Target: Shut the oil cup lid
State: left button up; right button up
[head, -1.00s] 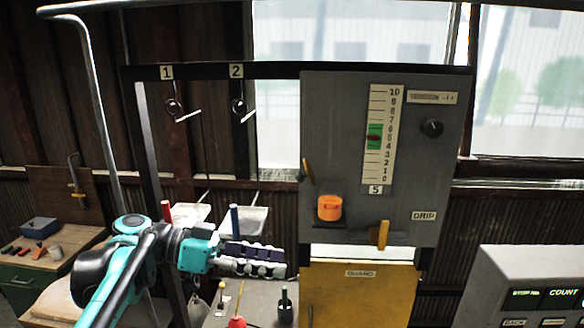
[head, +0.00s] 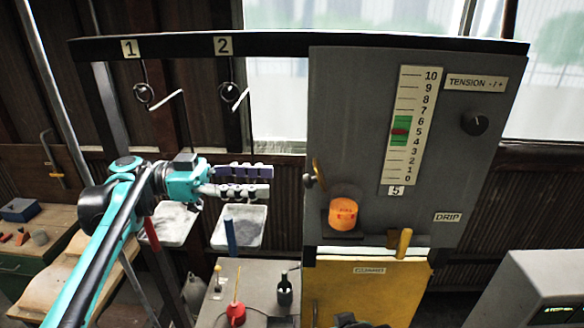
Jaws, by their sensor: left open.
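The orange oil cup (head: 343,213) sits on a small ledge on the front of the grey panel. A brass lid (head: 319,175) stands tilted up at the cup's upper left, apart from its top, so the cup is uncovered. My left gripper (head: 271,181) is left of the lid at about its height, fingers pointing right. It is open and empty, with a visible gap between it and the lid.
The grey panel (head: 440,150) carries a tension scale (head: 411,125) and knob (head: 475,123). A yellow handle (head: 404,243) sticks out lower right of the cup, above the yellow guard (head: 400,290). Trays and a blue-handled lever (head: 230,236) are below my left gripper.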

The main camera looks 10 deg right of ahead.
aim_at(305, 182)
pick_arm(q)
jog(key=x, duration=0.7)
jog(key=shift+s+d+p, duration=0.2)
jog(key=shift+d+p, duration=0.2)
jog(key=shift+s, duration=0.15)
grip_shut()
